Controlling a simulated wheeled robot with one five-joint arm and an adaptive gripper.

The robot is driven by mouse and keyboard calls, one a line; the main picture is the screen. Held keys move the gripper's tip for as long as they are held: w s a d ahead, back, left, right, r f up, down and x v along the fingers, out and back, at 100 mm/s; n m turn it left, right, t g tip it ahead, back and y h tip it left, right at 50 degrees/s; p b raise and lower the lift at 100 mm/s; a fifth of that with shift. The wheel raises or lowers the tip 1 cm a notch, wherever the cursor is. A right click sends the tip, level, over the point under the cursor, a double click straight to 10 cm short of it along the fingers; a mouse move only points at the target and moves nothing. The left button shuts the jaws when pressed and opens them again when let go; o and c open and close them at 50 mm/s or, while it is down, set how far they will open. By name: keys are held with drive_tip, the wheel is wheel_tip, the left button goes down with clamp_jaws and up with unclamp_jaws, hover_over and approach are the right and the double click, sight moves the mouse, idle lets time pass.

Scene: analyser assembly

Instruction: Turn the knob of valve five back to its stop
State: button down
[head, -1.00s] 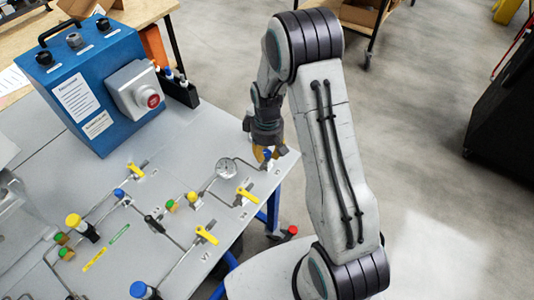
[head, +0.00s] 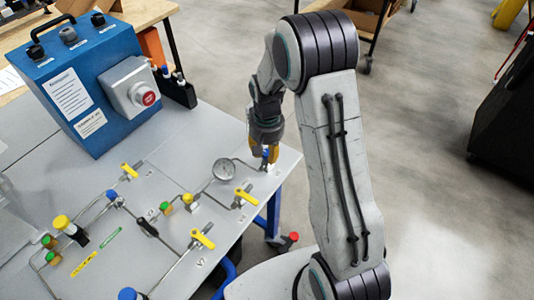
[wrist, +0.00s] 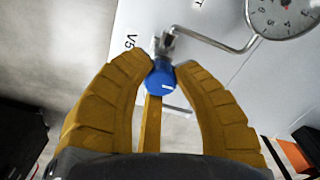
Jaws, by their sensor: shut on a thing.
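The blue round knob of valve five (wrist: 160,80) sits at the end of a metal fitting, beside the panel label "V5" (wrist: 130,42) in the wrist view. My gripper (wrist: 163,70) has its yellow ribbed fingers on both sides of the knob, shut on it. A white mark shows on the knob's face. In the head view my gripper (head: 264,150) is at the panel's right corner, and a bit of the blue knob (head: 266,154) shows between the fingers.
A pressure gauge (head: 224,169) stands left of the knob, joined by a bent pipe. Yellow-handled valves (head: 245,196) lie nearer on the panel (head: 160,262). A blue box with a red button (head: 148,98) stands at the back left. Open floor lies right of the table.

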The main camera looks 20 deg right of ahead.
sight(267, 153)
drive_tip(key=shift+s+f+m, duration=0.2)
drive_tip(key=shift+s+m, duration=0.05)
drive_tip(key=shift+m, duration=0.05)
idle(0.4)
drive_tip(key=c, duration=0.9)
unclamp_jaws()
drive_tip(key=shift+w+r, duration=0.1)
drive_tip(key=shift+c, duration=0.2)
drive_tip(key=shift+w+r, duration=0.1)
drive_tip(key=shift+r, duration=0.05)
wheel_tip(267, 153, up, 12)
